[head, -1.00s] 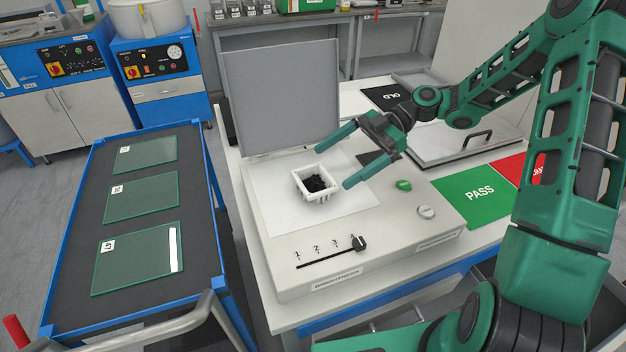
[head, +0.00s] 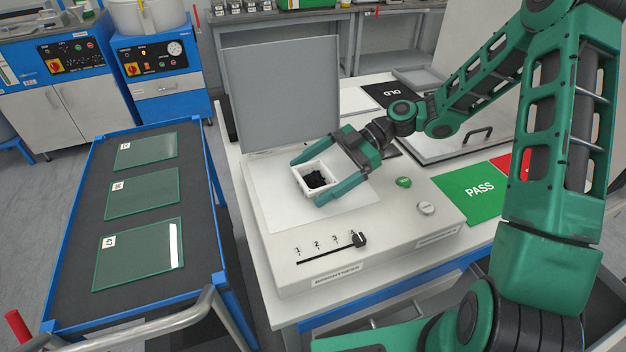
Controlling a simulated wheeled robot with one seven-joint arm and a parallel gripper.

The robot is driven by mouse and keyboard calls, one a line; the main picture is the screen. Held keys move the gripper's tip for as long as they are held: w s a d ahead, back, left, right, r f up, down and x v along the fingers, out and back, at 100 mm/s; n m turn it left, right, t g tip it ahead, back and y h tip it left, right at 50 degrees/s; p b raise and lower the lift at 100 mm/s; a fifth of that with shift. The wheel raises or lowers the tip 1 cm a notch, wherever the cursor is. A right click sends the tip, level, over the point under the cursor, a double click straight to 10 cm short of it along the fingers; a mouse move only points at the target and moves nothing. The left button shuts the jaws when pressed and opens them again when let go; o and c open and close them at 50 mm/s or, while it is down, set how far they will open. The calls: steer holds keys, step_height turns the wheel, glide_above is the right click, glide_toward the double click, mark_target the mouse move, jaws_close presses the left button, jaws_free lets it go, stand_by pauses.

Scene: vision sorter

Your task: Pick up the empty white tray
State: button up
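A small white tray (head: 326,168) sits on the white pad of the grey bench device. It is not empty: dark black material (head: 315,180) lies in it. My gripper (head: 306,183) is open, with one green finger along the far side of the tray and the other along its near side. The near finger covers part of the tray's right wall. I cannot tell whether the fingers touch the tray. No other white tray like it is in view.
The device's raised grey lid (head: 280,95) stands just behind the tray. A slider knob (head: 359,239) and a green button (head: 403,182) are at its front and right. A green PASS mat (head: 470,205) lies right. A blue trolley (head: 215,250) with glass plates stands left.

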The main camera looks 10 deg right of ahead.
steer(key=c, duration=1.1)
steer(key=shift+r, duration=0.1)
